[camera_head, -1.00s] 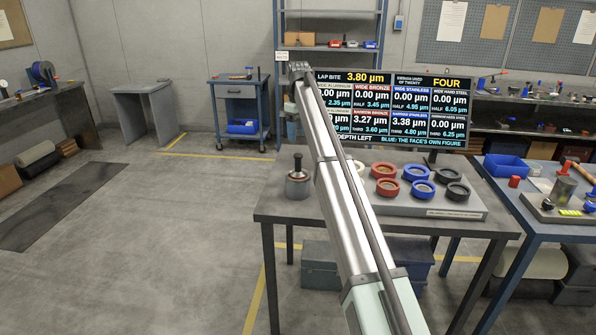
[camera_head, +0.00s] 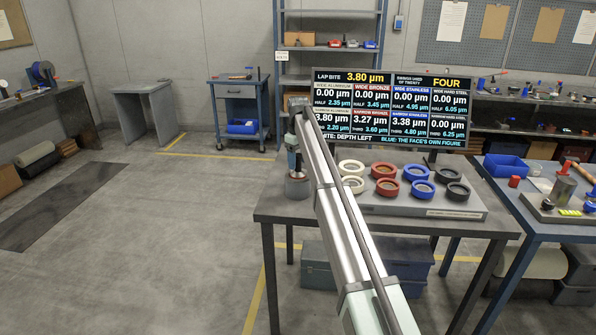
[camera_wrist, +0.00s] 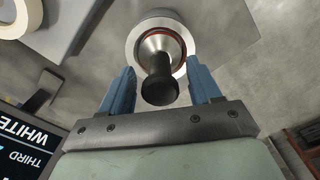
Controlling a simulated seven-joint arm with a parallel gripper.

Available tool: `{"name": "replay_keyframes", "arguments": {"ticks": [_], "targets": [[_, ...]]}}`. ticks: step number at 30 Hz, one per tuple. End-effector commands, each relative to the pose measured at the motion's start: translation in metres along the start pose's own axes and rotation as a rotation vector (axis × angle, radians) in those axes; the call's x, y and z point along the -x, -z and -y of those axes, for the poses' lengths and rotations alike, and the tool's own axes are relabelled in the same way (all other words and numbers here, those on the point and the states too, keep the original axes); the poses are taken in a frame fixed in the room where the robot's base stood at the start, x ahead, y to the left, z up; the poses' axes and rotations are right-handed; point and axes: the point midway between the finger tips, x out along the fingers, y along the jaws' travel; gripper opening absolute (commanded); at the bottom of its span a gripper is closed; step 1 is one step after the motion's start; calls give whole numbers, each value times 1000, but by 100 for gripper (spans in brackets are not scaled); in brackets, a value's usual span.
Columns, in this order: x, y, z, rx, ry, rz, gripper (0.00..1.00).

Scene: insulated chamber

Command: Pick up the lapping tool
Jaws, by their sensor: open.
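The lapping tool (camera_head: 297,188) stands upright near the left end of the grey table, a squat metal cylinder with a black knob handle. In the wrist view the knob (camera_wrist: 160,88) points toward the camera, with the metal body and a thin red ring behind it. My gripper (camera_head: 294,160) is directly over the tool in the head view and hides most of the knob. In the wrist view my gripper (camera_wrist: 159,88) is open, with one blue finger on each side of the knob and visible gaps between.
A grey plate (camera_head: 455,212) right of the tool carries pairs of cream, red, blue and black rings; a cream ring (camera_wrist: 30,15) shows in the wrist view. A display board (camera_head: 390,110) stands behind. A blue workbench (camera_head: 530,215) is at right.

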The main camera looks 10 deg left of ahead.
Motion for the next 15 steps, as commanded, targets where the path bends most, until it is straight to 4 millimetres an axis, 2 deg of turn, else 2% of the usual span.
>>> {"name": "replay_keyframes", "arguments": {"ticks": [6, 15], "targets": [[-1, 0, 0, 0, 0, 0, 63], [-1, 0, 0, 0, 0, 0, 35]]}}
